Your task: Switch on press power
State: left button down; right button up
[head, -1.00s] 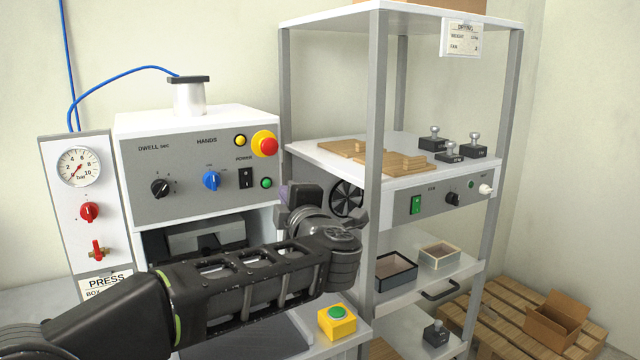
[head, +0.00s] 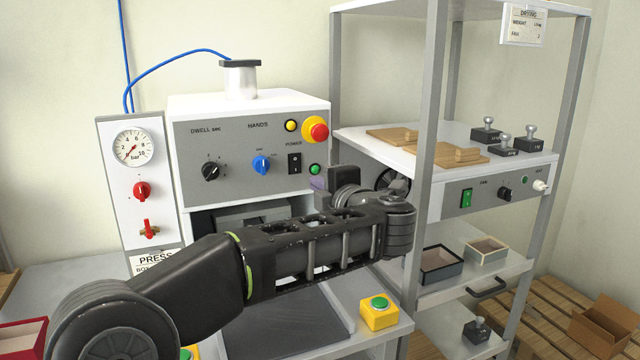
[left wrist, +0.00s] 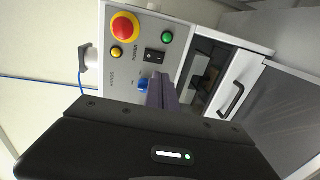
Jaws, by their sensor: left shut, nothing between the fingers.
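The black power rocker switch (head: 295,163) is on the grey front panel of the press (head: 250,145), under the word POWER. A green round button (head: 314,169) is just right of it. My left gripper (head: 322,184) is right of and below the switch in the head view, apart from the panel as far as I can see. In the left wrist view its purple fingers (left wrist: 160,90) are shut and empty, pointing at the panel near the switch (left wrist: 154,56) and the blue knob (left wrist: 143,85). My right gripper is not in view.
A red emergency button (head: 315,130) sits above the switch. A grey shelf rack (head: 428,120) with wooden boards and weights stands close on the right. A yellow box with a green button (head: 379,312) is on the bench. A gauge panel (head: 133,148) is left.

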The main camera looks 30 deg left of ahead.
aim_at(295, 172)
pick_arm(q)
jog(key=p+x, duration=0.2)
jog(key=x, duration=0.9)
jog(key=shift+w+a, duration=0.1)
jog(key=shift+a, duration=0.15)
jog(key=shift+f, duration=0.1)
jog(key=shift+w+a, duration=0.1)
jog(key=shift+a, duration=0.05)
jog(key=shift+f, duration=0.1)
